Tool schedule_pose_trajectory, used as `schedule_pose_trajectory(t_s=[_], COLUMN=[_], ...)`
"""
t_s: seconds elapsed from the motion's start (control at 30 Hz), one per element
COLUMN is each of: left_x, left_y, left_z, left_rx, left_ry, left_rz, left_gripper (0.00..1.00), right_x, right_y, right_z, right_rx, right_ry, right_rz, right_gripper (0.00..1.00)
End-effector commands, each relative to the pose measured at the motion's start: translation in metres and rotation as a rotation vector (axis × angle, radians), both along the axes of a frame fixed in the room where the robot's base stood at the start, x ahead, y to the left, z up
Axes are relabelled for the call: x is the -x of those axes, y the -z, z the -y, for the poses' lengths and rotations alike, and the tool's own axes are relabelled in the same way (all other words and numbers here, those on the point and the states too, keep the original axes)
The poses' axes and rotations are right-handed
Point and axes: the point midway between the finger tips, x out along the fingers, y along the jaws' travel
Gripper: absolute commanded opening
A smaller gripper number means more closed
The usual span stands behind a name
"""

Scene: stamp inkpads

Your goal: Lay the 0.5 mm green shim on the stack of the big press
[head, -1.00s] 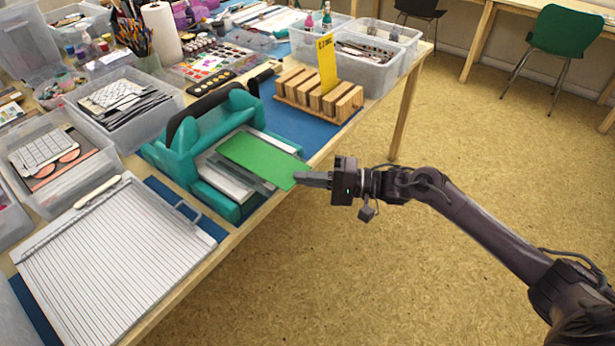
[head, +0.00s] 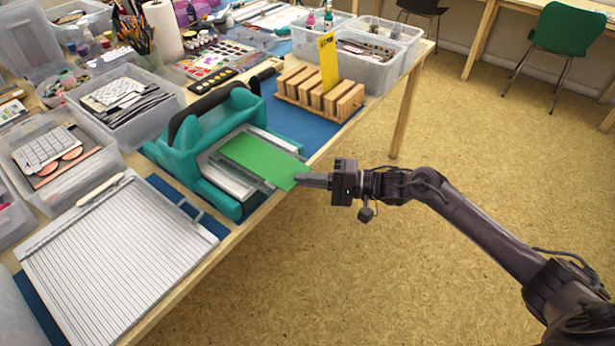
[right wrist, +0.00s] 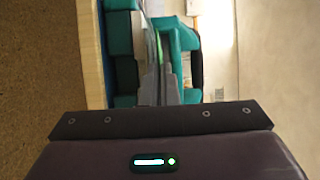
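The green shim (head: 262,162) is a flat sheet over the grey plate stack (head: 228,178) of the big teal press (head: 185,160). It lies nearly level, and I cannot tell whether it rests fully on the stack. My right gripper (head: 302,180) is shut on its near right corner, beyond the table's edge. In the right wrist view the shim shows only as a thin green edge (right wrist: 160,46) between the grey fingers, beside the teal press (right wrist: 186,40). My left gripper is not in view.
A wooden slotted rack (head: 318,94) holding a yellow sheet (head: 327,62) stands behind the press on a blue mat (head: 290,125). A white grooved board (head: 115,255) lies at the front left. Clear bins (head: 125,108) crowd the left side. The floor right of the table is free.

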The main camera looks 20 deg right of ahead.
Motion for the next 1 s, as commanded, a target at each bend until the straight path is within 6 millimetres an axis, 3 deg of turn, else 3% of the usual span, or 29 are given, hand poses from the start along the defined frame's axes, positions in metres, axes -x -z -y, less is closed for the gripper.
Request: schedule_pose_trajectory(t_s=[1.0], left_x=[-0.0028], left_y=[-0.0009], left_z=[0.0], left_rx=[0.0], left_ry=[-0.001], left_rz=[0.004], left_gripper=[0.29], right_x=[0.0001], right_y=[0.0078], right_z=[-0.0004], right_rx=[-0.001], right_ry=[-0.001], right_rz=[0.0], right_gripper=[0.0])
